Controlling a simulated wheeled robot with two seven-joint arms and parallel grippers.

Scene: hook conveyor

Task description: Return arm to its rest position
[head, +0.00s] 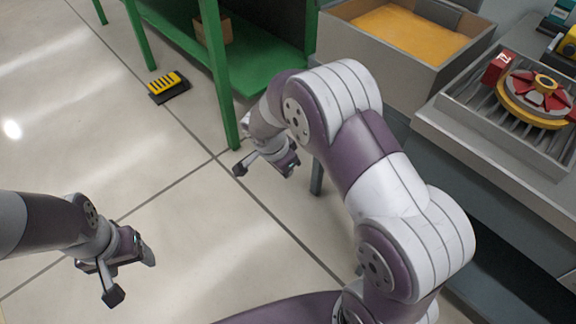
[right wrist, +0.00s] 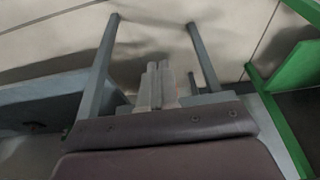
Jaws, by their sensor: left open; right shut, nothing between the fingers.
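My left gripper (head: 130,278) hangs over the bare floor at the lower left of the head view. Its two fingers are apart and nothing is between them. My right arm, white and purple, bends through the middle of the head view. My right gripper (head: 288,165) hangs past its far end, low beside the green table. In the right wrist view its two fingers (right wrist: 160,82) are together with nothing held. The head view shows the right gripper small and partly dark, so its fingers are hard to make out there.
A green table (head: 260,92) stands at the back with a brown box (head: 226,30) on its lower shelf. A black and yellow item (head: 169,86) lies on the floor. A grey bin (head: 352,45) and a tray (head: 465,100) with a red and yellow wheel (head: 538,97) stand right. Floor is clear left.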

